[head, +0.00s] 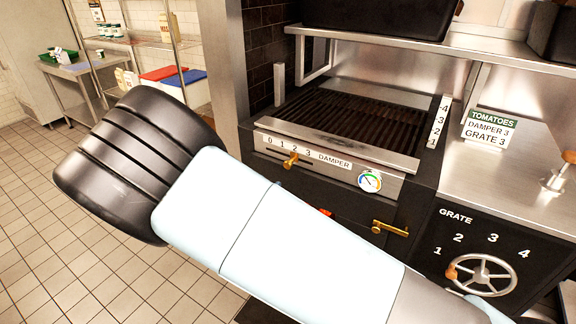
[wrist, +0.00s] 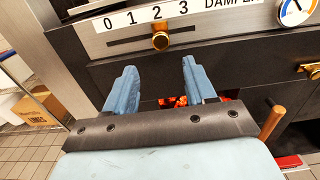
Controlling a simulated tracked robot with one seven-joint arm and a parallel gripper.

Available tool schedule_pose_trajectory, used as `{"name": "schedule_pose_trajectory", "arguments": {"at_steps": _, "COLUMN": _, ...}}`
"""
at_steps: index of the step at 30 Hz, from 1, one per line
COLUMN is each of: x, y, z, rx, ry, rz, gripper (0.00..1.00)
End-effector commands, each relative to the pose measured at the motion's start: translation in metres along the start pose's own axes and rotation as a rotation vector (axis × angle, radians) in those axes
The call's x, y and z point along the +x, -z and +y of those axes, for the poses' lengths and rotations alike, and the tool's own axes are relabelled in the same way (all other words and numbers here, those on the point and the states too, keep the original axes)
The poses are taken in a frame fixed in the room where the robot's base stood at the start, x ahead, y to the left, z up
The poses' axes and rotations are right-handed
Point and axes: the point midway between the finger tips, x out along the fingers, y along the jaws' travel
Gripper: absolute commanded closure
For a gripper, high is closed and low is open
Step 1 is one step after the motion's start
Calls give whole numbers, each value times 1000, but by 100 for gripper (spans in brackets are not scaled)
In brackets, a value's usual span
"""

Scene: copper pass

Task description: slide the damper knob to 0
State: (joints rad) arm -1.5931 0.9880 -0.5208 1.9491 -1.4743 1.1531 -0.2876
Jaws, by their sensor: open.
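The brass damper knob (head: 290,160) sits on a slot in the grill's steel front panel, below a white scale marked 0, 1, 2, 3 and DAMPER (head: 308,152). In the wrist view the knob (wrist: 160,40) stands under the 2. My gripper (wrist: 156,68) is open, with two blue fingers apart and nothing between them. The knob lies beyond the fingertips, between their lines and apart from them. In the head view my arm hides the gripper.
A round gauge (head: 370,181) is right of the scale. A brass handle (head: 390,228) sits lower on the dark front, near a red glow (wrist: 172,101). The grate wheel (head: 481,275) is at lower right. A card (head: 490,128) reads TOMATOES, DAMPER 3, GRATE 3. The tiled floor at left is clear.

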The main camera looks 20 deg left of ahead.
Motion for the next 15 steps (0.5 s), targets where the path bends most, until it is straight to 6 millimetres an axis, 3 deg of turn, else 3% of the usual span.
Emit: {"name": "schedule_pose_trajectory", "arguments": {"at_steps": 15, "x": 89, "y": 0, "z": -2, "rx": -1, "ry": 4, "rz": 0, "gripper": 45}}
